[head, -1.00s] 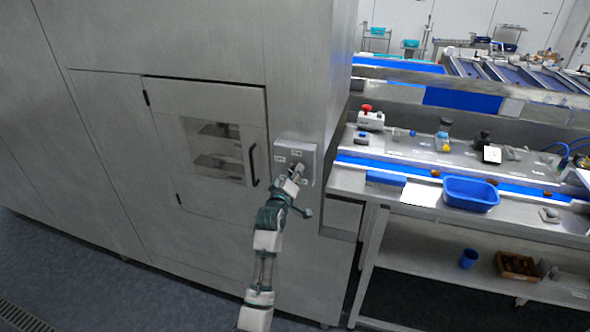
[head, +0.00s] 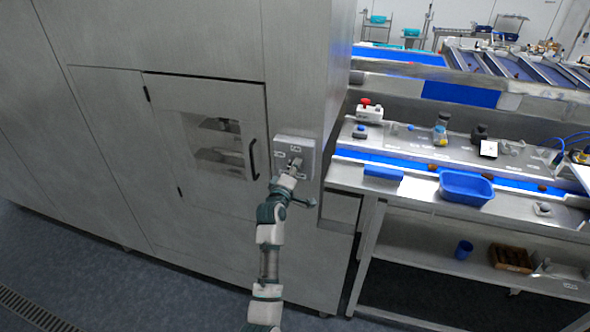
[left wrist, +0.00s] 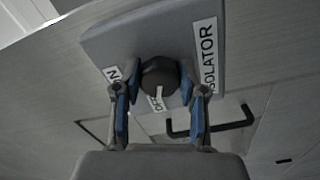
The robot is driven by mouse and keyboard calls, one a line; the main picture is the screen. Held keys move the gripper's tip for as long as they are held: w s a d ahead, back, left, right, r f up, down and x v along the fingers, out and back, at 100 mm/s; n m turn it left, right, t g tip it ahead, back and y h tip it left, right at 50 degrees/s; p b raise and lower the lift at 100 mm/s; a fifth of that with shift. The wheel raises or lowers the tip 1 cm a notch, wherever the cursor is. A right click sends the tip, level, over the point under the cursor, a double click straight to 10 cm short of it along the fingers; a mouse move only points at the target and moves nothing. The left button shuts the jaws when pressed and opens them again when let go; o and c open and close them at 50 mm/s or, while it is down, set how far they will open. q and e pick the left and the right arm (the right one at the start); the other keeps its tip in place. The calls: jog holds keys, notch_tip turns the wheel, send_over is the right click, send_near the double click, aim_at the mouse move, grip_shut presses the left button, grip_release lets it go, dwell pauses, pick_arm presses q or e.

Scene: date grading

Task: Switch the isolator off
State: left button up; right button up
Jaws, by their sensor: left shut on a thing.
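The isolator is a grey box (head: 308,146) on the steel cabinet front, right of the windowed door. In the left wrist view its round black knob (left wrist: 160,78) sits on the box face (left wrist: 170,35). An ISOLATOR label (left wrist: 206,55) is on the right, an ON label (left wrist: 113,75) on the left and an OFF label (left wrist: 156,104) below the knob. A white mark shows at the knob's lower edge, close to OFF. My left gripper (head: 293,168) is at the box, its fingers (left wrist: 160,82) shut on either side of the knob. My right gripper is not in view.
The cabinet door has a black handle (head: 253,160) just left of the box. To the right stands a steel bench with a blue tub (head: 466,188), a red emergency button (head: 366,102) and a blue belt. Floor is free in front of the cabinet.

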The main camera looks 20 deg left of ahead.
pick_arm(q)
jog(key=shift+f, duration=0.15)
jog(key=o, duration=1.2)
jog(key=shift+a, duration=0.15)
jog(key=shift+c, duration=0.2)
jog(key=s, duration=1.2)
jog(key=shift+a, duration=0.15)
